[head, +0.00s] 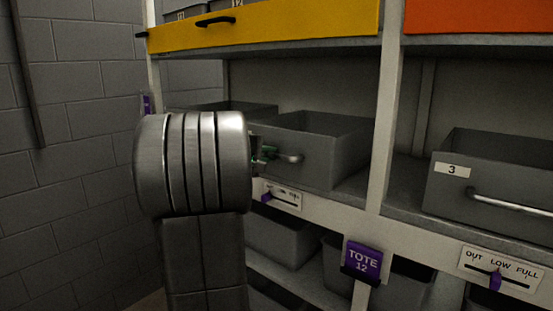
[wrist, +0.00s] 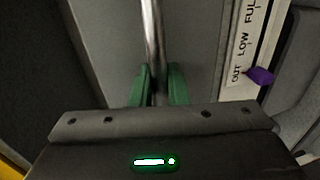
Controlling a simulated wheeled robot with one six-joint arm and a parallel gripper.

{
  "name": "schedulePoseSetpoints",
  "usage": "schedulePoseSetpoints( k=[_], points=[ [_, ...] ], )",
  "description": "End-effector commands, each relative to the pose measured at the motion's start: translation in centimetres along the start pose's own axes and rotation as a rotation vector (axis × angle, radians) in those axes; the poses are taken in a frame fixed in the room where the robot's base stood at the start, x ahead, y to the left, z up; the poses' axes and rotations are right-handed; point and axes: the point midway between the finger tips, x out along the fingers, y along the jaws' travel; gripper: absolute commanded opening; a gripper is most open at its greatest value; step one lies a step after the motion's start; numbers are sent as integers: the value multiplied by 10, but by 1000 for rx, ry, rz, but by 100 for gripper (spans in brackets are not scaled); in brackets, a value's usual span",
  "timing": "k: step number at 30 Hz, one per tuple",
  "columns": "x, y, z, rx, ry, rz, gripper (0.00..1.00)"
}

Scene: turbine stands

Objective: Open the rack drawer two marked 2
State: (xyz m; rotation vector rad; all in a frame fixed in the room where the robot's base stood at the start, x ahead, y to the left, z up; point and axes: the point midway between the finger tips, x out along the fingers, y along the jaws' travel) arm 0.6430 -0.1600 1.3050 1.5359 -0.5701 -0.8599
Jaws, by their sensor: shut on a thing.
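A grey open-topped drawer (head: 325,155) sits on the middle shelf, left of the upright post. Its number label is not visible; my arm covers the left part of its front. A metal bar handle (head: 289,157) shows on its front. My gripper (head: 266,154) has green fingers at that handle, mostly hidden behind my wrist. In the wrist view, the green fingers of my gripper (wrist: 161,88) are closed on either side of the handle bar (wrist: 152,35), with the grey drawer front (wrist: 189,50) behind it.
A grey drawer marked 3 (head: 490,180) stands right of the post (head: 388,110). A slider plate (head: 281,195) lies below the gripped drawer. A yellow drawer front (head: 270,30) is above. Totes and a purple TOTE 12 tag (head: 362,259) are below. A block wall (head: 70,150) is left.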

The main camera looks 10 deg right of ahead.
Motion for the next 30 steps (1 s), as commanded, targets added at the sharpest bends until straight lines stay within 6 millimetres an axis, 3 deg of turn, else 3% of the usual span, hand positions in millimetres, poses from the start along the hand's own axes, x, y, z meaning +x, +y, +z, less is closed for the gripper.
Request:
schedulePoseSetpoints(
  k=[1,9,15,22,30],
  points=[
    [-15,-11,-1,2,6,2,0],
    [-99,-26,-1,1,8,1,0],
    [-151,-35,-1,-2,6,-1,0],
    [-192,-41,-1,-2,3,-1,0],
    [-212,-44,0,-2,-1,-2,0]
  ],
)
